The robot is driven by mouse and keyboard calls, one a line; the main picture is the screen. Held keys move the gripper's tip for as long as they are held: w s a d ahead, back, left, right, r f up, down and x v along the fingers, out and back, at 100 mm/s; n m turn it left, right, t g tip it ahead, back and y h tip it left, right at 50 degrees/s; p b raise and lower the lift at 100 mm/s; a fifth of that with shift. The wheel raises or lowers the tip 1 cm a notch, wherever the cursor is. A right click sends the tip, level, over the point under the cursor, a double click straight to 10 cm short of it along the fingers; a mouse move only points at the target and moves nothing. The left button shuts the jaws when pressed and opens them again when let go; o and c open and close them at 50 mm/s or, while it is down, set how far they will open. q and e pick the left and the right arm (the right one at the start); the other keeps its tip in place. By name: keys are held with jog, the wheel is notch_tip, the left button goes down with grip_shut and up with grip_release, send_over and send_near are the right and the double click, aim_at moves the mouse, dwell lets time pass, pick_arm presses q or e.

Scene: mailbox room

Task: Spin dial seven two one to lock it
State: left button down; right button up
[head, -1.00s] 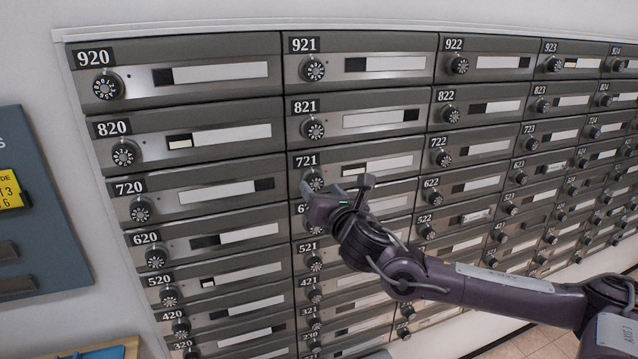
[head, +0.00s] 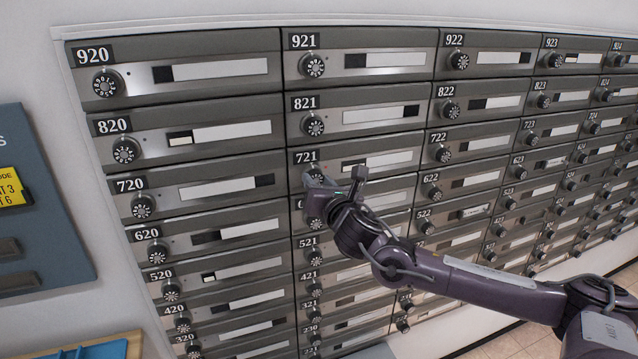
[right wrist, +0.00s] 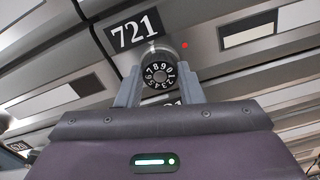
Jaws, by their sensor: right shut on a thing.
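The mailbox door labelled 721 (head: 378,162) is in the second column of the head view. Its round black dial with white digits (right wrist: 159,72) shows in the right wrist view, just below the 721 label (right wrist: 134,33). A small red light (right wrist: 185,45) glows to the right of the dial. My left gripper is not in view.
Rows of similar mailboxes with dials surround it, such as 821 (head: 362,107) above and 720 (head: 205,185) to the left. A blue-grey board (head: 50,230) hangs on the left wall. Floor shows at the lower right.

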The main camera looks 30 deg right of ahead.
jog(key=shift+m, duration=0.3)
jog(key=m+b, duration=0.1)
jog(key=m, duration=0.1)
jog(key=shift+f+m, duration=0.15)
jog(key=shift+m, duration=0.25)
jog(key=m+b, duration=0.1)
jog(key=m, duration=0.3)
jog(key=shift+m+b, duration=0.3)
jog(key=shift+b, duration=0.1)
jog(key=m, duration=0.4)
jog(key=shift+b, duration=0.3)
jog(key=m, duration=0.9)
jog(key=shift+m+p, duration=0.3)
jog(key=shift+p, duration=0.1)
jog(key=m+p, duration=0.1)
jog(key=m, duration=0.3)
jog(key=m+p, duration=0.1)
jog(key=m, duration=0.4)
jog(key=shift+p, duration=0.4)
jog(key=m+p, duration=0.1)
jog(key=m, duration=0.3)
jog(key=shift+f, duration=0.1)
